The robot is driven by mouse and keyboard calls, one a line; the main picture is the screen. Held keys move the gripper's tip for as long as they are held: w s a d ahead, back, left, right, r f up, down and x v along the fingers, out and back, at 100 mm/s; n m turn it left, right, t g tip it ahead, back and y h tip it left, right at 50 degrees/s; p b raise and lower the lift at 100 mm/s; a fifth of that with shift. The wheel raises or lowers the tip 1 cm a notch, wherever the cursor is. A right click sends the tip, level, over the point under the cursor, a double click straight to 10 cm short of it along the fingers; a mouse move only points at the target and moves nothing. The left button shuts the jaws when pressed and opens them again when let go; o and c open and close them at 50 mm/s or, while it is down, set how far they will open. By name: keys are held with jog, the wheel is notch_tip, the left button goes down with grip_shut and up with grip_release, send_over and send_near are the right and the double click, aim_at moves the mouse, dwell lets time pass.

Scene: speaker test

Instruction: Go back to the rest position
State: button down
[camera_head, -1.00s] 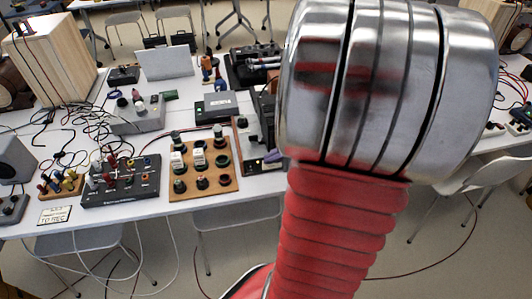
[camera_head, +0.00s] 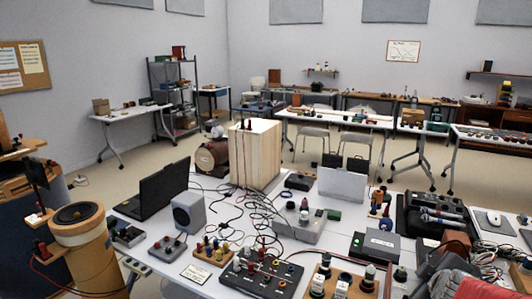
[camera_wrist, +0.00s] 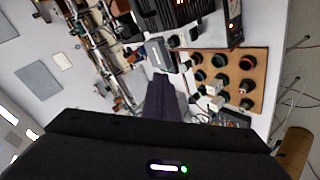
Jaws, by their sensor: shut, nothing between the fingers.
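My gripper (camera_wrist: 162,82) shows in the wrist view as a dark tapered shape rising from the black wrist housing. It is shut and empty. Behind it in that view lie the white table and a wooden board with dark round knobs (camera_wrist: 254,63); the view is turned sideways. I cannot tell the distance from the gripper to the table. No part of my arm shows in the head view.
In the head view, a white table (camera_head: 212,287) is crowded with a laptop (camera_head: 163,190), a grey speaker (camera_head: 188,214), a tall wooden box (camera_head: 254,153), a black panel with coloured posts (camera_head: 262,277) and tangled cables. A wooden cylinder (camera_head: 85,245) stands at the left.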

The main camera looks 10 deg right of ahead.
jog(key=s+a+r+m+g+h, duration=0.1)
jog(key=s+a+r+m, duration=0.1)
jog(key=a+r+m, duration=0.45)
jog(key=s+a+f+g+y, duration=0.1)
jog(key=s+a, duration=0.4)
jog(key=a, duration=0.6)
jog(key=s+a+f+g+y, duration=0.2)
jog(key=s+a+y, duration=0.3)
jog(key=a, duration=0.7)
jog(key=shift+f, duration=0.35)
jog(key=shift+s+n, duration=0.1)
jog(key=shift+n, duration=0.15)
